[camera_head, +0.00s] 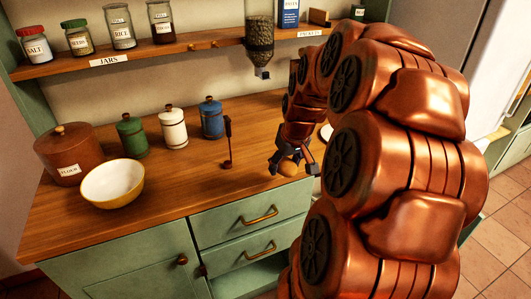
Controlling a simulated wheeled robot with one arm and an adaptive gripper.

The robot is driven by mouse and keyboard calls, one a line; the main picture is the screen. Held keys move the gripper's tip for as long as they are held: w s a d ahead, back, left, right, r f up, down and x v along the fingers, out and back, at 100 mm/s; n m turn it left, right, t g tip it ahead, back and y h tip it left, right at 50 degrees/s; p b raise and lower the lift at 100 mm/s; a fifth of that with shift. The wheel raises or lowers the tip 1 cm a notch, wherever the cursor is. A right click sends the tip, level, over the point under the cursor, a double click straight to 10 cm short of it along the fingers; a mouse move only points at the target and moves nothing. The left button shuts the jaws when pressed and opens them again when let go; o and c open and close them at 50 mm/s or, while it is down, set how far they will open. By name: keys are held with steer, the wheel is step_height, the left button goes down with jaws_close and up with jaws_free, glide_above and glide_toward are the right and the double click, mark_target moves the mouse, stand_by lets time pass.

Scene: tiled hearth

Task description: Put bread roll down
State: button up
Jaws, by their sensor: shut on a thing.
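The bread roll (288,168) is a small golden-brown round thing near the right part of the wooden counter. My gripper (290,165) is shut on it, with dark fingers on both sides. The fingers hide part of the roll. I cannot tell whether the roll touches the counter top (185,178) or is held just above it. My copper-coloured arm fills the right half of the view and hides the counter behind it.
A dark red upright utensil (228,145) stands left of my gripper. Blue (211,119), white (172,128) and green (131,136) canisters stand behind. A bowl (112,184) and flour crock (67,155) are at left. The lower drawer (247,277) looks partly open. The counter's middle is clear.

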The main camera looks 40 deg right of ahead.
steer(key=shift+w+d, duration=0.35)
steer(key=shift+d, duration=0.15)
steer(key=w+d+p, duration=0.1)
steer(key=w+d, duration=0.2)
steer(key=w+d+p, duration=0.1)
steer(key=w+d, duration=0.2)
steer(key=w, duration=0.1)
steer(key=w+d+f+p, duration=0.1)
steer(key=w+d, duration=0.2)
steer(key=shift+w+f, duration=0.1)
steer(key=shift+w, duration=0.3)
steer(key=shift+w+d+f, duration=0.25)
steer(key=shift+w+d, duration=0.05)
steer(key=shift+f+p, duration=0.75)
steer(key=shift+f, duration=0.85)
steer(key=shift+f, duration=0.15)
steer(key=o, duration=1.2)
steer(key=b+v, duration=0.2)
steer(key=v, duration=1)
steer(key=shift+b, duration=0.3)
